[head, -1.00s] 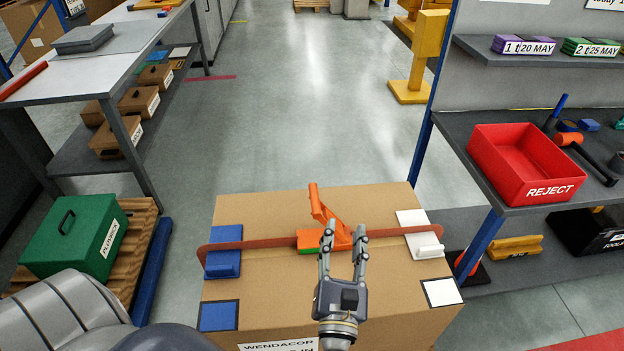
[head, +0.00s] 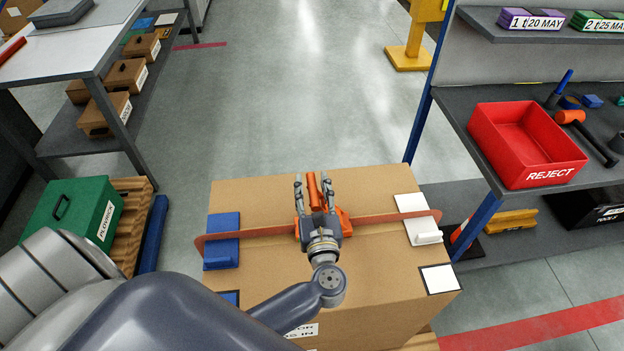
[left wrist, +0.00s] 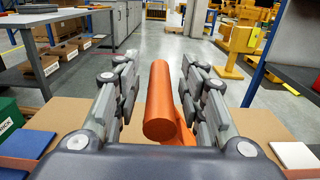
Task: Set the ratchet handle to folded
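The orange ratchet handle (head: 314,190) stands up from the orange ratchet body (head: 346,222) on the strap (head: 268,231) across a cardboard box (head: 270,192). My left gripper (head: 313,180) is over the ratchet, its fingers on either side of the handle. In the left wrist view the handle (left wrist: 160,100) lies between the two open fingers, with a gap on each side. The gripper hides much of the ratchet body. My right gripper is not in view.
A blue corner piece (head: 222,250) and a white one (head: 418,222) sit under the strap. A shelf with a red reject bin (head: 525,145) stands at the right. A green case (head: 75,212) rests on a pallet at the left. The floor beyond the box is clear.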

